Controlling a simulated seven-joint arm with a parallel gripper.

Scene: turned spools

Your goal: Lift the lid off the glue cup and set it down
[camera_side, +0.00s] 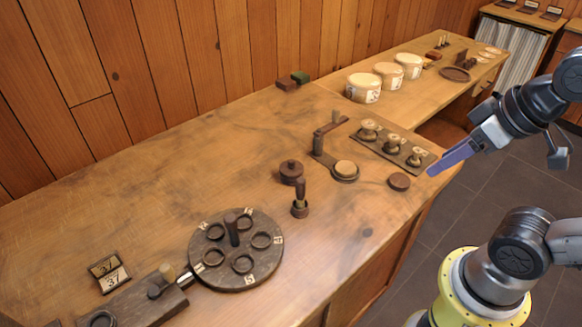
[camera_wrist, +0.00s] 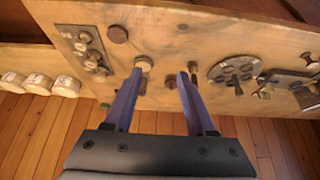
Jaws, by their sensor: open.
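The glue cup appears to be the small dark brown round pot (camera_side: 291,177) near the middle of the bench in the side view. Its dark lid (camera_side: 291,166) with a round knob sits on top. My gripper (camera_side: 432,172) is at the right, near the bench's right edge, well apart from the cup. It is open and empty. In the wrist view its two purple fingers (camera_wrist: 160,72) stand apart above the bench. I cannot make out the cup clearly there; the right finger may hide part of it.
A handled tool in a small holder (camera_side: 300,207) stands close in front of the cup. A dark clamp (camera_side: 322,145) with a pale pad (camera_side: 345,169), a knob rack (camera_side: 393,147) and a brown disc (camera_side: 399,181) lie between cup and gripper. A round turntable (camera_side: 262,277) is front left. Bare wood lies left of the cup.

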